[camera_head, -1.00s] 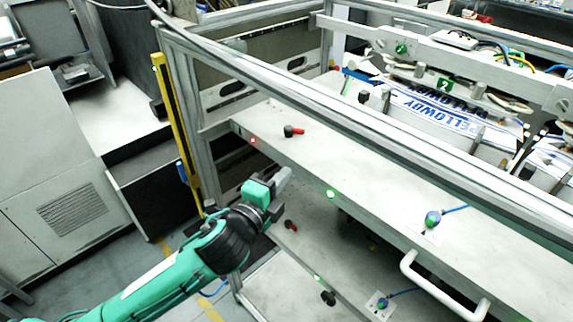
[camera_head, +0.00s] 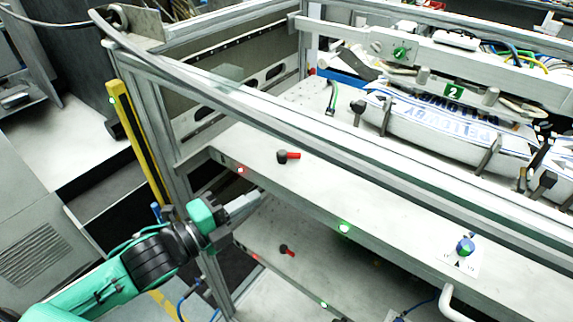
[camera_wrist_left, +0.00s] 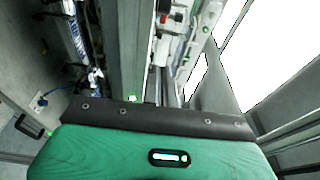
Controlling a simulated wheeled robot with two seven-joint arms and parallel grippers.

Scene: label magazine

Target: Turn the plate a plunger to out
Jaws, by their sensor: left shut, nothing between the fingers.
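Two plungers with black knobs and red handles show in the head view. The upper plunger (camera_head: 288,156) stands on the upper plate (camera_head: 330,196), its red handle pointing right. The lower plunger (camera_head: 286,250) is on the lower plate, its red end toward the right. I see no letter telling which is plate a. My left gripper (camera_head: 256,194) is shut and empty, its tip at the upper plate's front edge, below and left of the upper plunger, apart from both plungers. The left wrist view shows mostly the green gripper housing, with the fingertips hidden. My right gripper is not in view.
A metal frame rail (camera_head: 300,120) crosses above the upper plate. A yellow post (camera_head: 128,122) stands left. A red light (camera_head: 240,169) and a green light (camera_head: 344,228) sit on the front edge. A blue-green knob (camera_head: 465,246) is at right, above a white handle (camera_head: 452,303).

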